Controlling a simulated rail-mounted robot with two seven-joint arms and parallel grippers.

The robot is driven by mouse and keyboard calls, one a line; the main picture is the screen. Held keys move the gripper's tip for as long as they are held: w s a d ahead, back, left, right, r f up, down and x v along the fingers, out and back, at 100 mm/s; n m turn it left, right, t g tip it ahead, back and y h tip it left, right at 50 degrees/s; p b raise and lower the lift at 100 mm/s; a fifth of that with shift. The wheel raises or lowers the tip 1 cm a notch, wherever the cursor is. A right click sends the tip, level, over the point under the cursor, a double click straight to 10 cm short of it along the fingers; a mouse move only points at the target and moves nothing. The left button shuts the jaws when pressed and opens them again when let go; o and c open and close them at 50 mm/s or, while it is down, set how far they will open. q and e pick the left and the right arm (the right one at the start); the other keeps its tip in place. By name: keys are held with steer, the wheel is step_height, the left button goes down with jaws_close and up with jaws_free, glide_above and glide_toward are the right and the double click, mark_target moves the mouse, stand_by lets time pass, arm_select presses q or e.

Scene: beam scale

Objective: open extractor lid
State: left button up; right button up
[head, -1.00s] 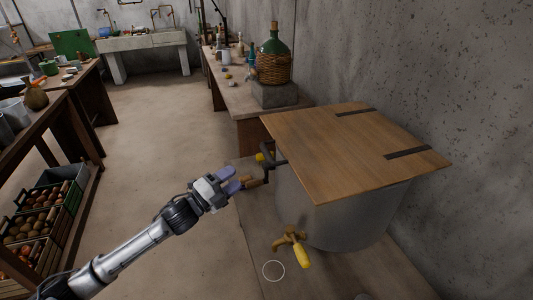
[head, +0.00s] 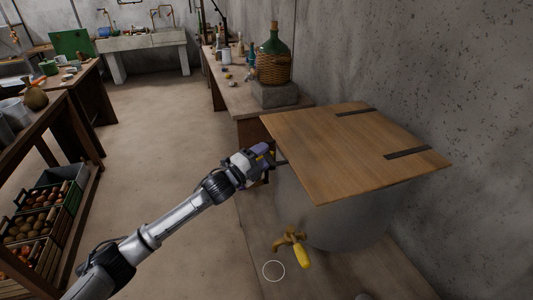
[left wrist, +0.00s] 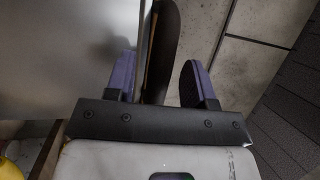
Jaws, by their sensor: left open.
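The extractor is a round grey drum (head: 340,217) covered by a flat wooden lid (head: 350,150) with two dark metal straps. The lid lies flat and closed. My left gripper (head: 265,152) is at the lid's left edge, in front of the side crank, which it largely hides. In the left wrist view its purple fingers (left wrist: 158,72) are apart, with a dark, thin, brown-edged piece (left wrist: 162,45) between them. I cannot tell whether that is the lid edge or part of the crank, or whether the fingers touch it. My right gripper is not in view.
A yellow-handled brass tap (head: 296,250) sticks out low on the drum's front. A concrete wall (head: 450,80) stands close behind and to the right. A bench with a wicker-covered green bottle (head: 274,62) is behind. The floor (head: 160,130) to the left is clear.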

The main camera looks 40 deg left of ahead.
arm_select(q)
steer(key=shift+w+d+r, duration=0.15)
steer(key=shift+w, duration=0.55)
steer(key=shift+c, duration=0.5)
jaws_close()
